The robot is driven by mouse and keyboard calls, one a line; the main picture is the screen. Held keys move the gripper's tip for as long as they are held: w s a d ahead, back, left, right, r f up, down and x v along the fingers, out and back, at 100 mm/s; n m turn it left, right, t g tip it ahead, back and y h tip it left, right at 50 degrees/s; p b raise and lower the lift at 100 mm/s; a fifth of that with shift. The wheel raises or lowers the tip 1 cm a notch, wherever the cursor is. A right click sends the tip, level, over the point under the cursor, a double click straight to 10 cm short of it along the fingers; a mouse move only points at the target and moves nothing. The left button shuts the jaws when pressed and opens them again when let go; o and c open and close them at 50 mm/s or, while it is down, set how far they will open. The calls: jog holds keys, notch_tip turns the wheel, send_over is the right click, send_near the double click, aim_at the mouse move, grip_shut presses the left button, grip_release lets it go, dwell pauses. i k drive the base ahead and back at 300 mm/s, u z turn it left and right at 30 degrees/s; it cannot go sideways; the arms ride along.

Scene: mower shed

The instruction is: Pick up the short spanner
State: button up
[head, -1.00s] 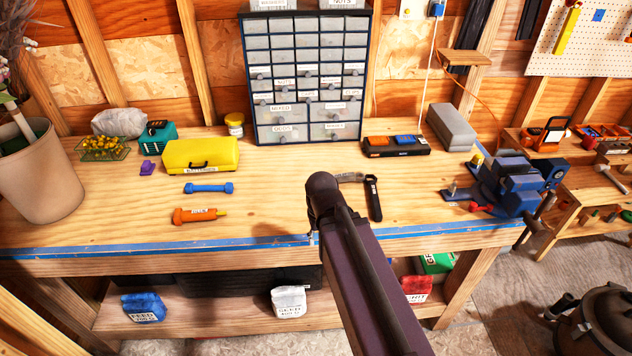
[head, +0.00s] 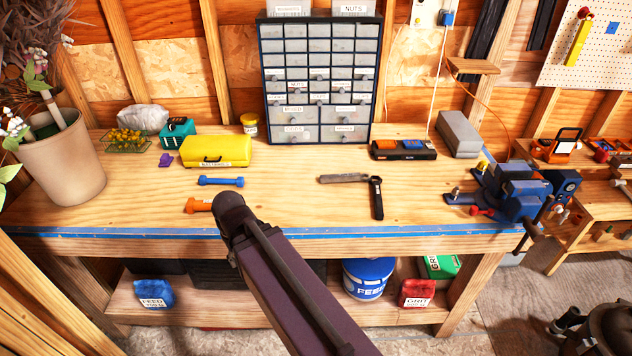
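Several loose tools lie on the wooden workbench (head: 290,211), and I cannot tell for certain which is the short spanner. A dark tool with a ring-like head (head: 377,198) lies lengthwise, right of centre. A grey flat bar (head: 343,179) lies crosswise, its right end close to the dark tool's head. A small blue double-ended tool (head: 221,181) lies on the left, with an orange-handled tool (head: 199,205) in front of it, partly hidden by my arm. My arm rises from the bottom of the head view to a rounded joint over the bench's front edge. My gripper is not visible.
A yellow case (head: 215,151) and a drawer cabinet (head: 319,85) stand at the back. A black tray (head: 403,150), a grey block (head: 458,134) and a blue vice (head: 520,190) are on the right. A plant pot (head: 62,165) is at left. The bench's middle is largely clear.

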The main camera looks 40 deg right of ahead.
aim_at(348, 176)
jog(key=z, duration=0.45)
jog(key=k, duration=0.1)
jog(key=z, duration=0.1)
jog(key=i, duration=0.15)
jog(key=z, duration=0.6)
